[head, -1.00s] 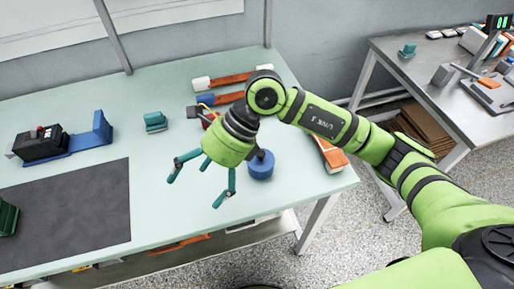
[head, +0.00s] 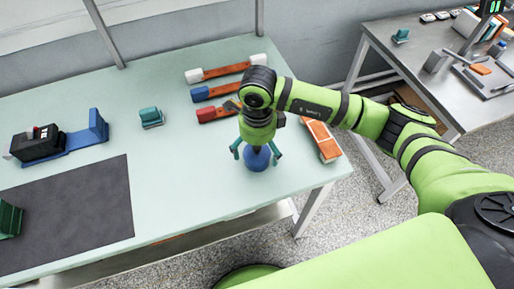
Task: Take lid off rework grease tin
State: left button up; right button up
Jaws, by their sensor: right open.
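A round blue tin (head: 257,161) stands on the pale green bench near its right front part. It is most likely the grease tin; a dark part shows on its top, mostly hidden by my gripper. My right gripper (head: 256,155) points down over the tin, with its teal fingers spread on the left and right of it. The fingers are open and I cannot tell whether they touch the tin. My left gripper is not in view.
Tools with white, blue and red ends (head: 226,71) lie behind the gripper. An orange and white bar (head: 322,140) lies to its right, near the bench edge. A dark mat (head: 75,215), a black and blue device (head: 40,144) and a teal block (head: 151,117) are left. Bench between is clear.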

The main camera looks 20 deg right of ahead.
jog(key=shift+f, duration=0.1)
jog(key=c, duration=1)
